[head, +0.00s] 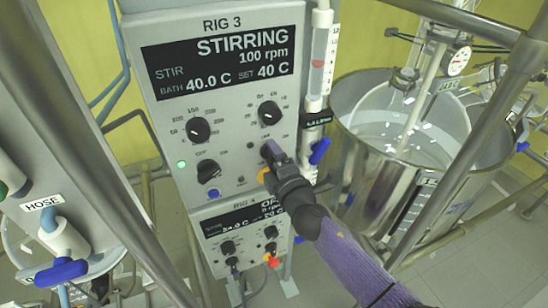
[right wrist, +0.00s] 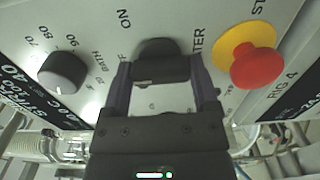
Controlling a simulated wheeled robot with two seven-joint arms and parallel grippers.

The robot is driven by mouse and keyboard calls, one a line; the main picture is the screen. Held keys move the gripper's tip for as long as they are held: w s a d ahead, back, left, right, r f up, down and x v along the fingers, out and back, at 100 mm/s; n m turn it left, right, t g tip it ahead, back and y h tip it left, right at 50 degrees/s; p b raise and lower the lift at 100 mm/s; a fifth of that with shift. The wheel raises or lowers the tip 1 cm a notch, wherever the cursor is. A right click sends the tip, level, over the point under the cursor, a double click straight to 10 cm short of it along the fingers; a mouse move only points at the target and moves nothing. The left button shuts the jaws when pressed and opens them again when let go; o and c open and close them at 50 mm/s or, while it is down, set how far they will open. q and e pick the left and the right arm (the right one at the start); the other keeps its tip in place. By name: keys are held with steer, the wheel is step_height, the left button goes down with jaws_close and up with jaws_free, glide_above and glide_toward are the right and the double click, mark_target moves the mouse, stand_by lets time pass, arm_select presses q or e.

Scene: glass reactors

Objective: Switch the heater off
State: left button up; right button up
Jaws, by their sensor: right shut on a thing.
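The RIG 3 panel (head: 222,130) faces me in the head view. Its display (head: 218,62) reads STIRRING, 100 rpm, bath 40.0 C, set 40 C. My right gripper (head: 271,156) is at the panel's lower right. In the right wrist view my right gripper (right wrist: 160,82) is shut on a dark knob (right wrist: 158,48), with a finger on each side. Beside it are the letters ON and part of a word ending in TER, so it appears to be the heater knob. Its pointer setting is not clear. My left gripper does not show.
A red stop button (right wrist: 250,64) on a yellow base sits close beside my right gripper. The RIG 4 panel (head: 240,225) is just below. A steel vessel (head: 375,175) stands to the right. Slanted metal bars cross the view on both sides.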

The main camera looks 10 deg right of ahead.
steer(key=shift+f, duration=0.1)
steer(key=o, duration=1.1)
steer(key=s, duration=0.3)
steer(key=s+d, duration=0.1)
steer(key=s, duration=0.2)
steer(key=s+d, duration=0.1)
steer(key=s, duration=0.2)
steer(key=shift+s, duration=0.4)
